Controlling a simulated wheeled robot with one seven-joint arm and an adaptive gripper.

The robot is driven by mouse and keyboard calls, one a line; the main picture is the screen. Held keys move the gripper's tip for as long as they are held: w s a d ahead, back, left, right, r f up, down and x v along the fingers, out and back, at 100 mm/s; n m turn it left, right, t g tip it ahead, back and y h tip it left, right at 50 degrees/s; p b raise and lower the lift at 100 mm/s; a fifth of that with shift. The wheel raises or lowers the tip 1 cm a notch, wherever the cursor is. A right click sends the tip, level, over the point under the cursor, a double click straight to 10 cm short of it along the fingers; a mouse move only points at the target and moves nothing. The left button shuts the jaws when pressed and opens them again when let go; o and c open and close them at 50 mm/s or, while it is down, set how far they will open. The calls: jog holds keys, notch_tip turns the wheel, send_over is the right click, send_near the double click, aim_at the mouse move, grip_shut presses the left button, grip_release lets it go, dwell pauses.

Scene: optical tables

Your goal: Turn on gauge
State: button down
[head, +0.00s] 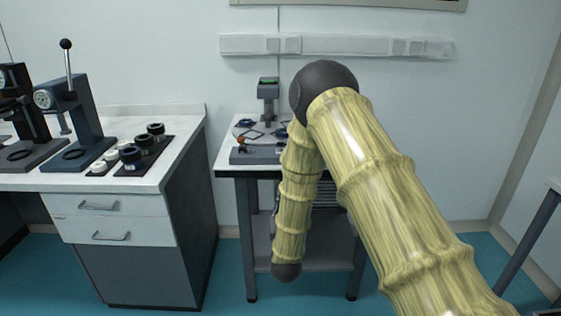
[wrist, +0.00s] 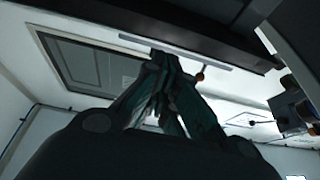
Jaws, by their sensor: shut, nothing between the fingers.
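The gauge (head: 268,96) appears to be the grey upright device with a dark, green-tinted top at the back of the small table (head: 226,160) in the head view. A grey base with a small orange-red knob (head: 241,141) sits at the table's front. My arm hides the right part of this table. My gripper (wrist: 162,62) shows in the wrist view, its dark fingers together and empty. It is hidden in the head view. A dark device (wrist: 292,103) at the wrist view's right edge is partly cut off; I cannot tell if it is the gauge.
A white-topped cabinet (head: 120,206) stands left of the small table. It carries a lever press (head: 81,115) and a dark tray with several round parts. A white rail (head: 335,46) runs along the wall. Teal floor (head: 225,270) is clear between the cabinet and the table.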

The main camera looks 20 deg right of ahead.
aim_at(280, 144)
jog(key=r, duration=0.2)
jog(key=r+t+h, duration=0.1)
jog(key=shift+w+r+m, duration=0.3)
jog(key=shift+w, duration=0.05)
jog(key=x, duration=1.4)
jog(key=shift+s+r, duration=0.1)
jog(key=shift+r+p, duration=0.15)
jog(key=shift+p, duration=0.35)
